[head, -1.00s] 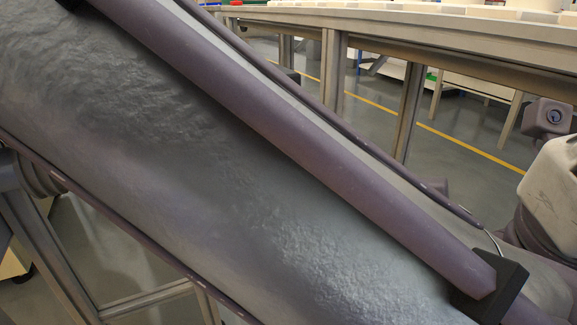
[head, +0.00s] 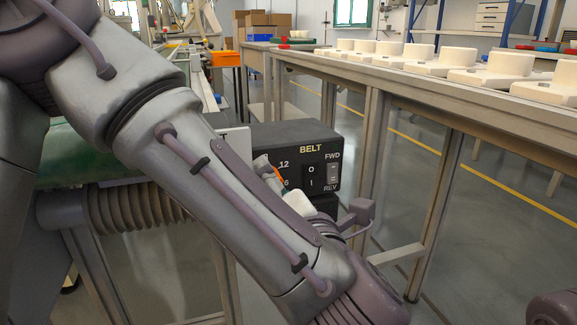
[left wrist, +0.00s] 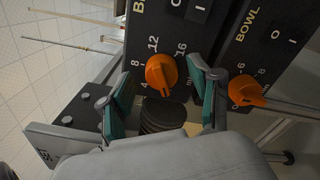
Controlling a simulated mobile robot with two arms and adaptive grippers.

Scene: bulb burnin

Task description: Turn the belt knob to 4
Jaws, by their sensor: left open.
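The orange belt knob (left wrist: 161,74) sits on the dark BELT panel, with 8, 12 and 16 readable around it in the left wrist view. I cannot tell for sure which number it points at. My left gripper (left wrist: 161,82) is open, its two teal-padded fingers on either side of the knob, with gaps visible. In the head view the BELT box (head: 295,138) shows past my left arm, with only a sliver of the orange knob (head: 281,176) visible; the arm hides most of the gripper.
A second orange knob (left wrist: 246,91), on the BOWL panel, is just right of the right finger. A FWD/REV switch (head: 333,173) is on the BELT box. A long bench (head: 420,80) with white fixtures stands to the right; floor beneath is open.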

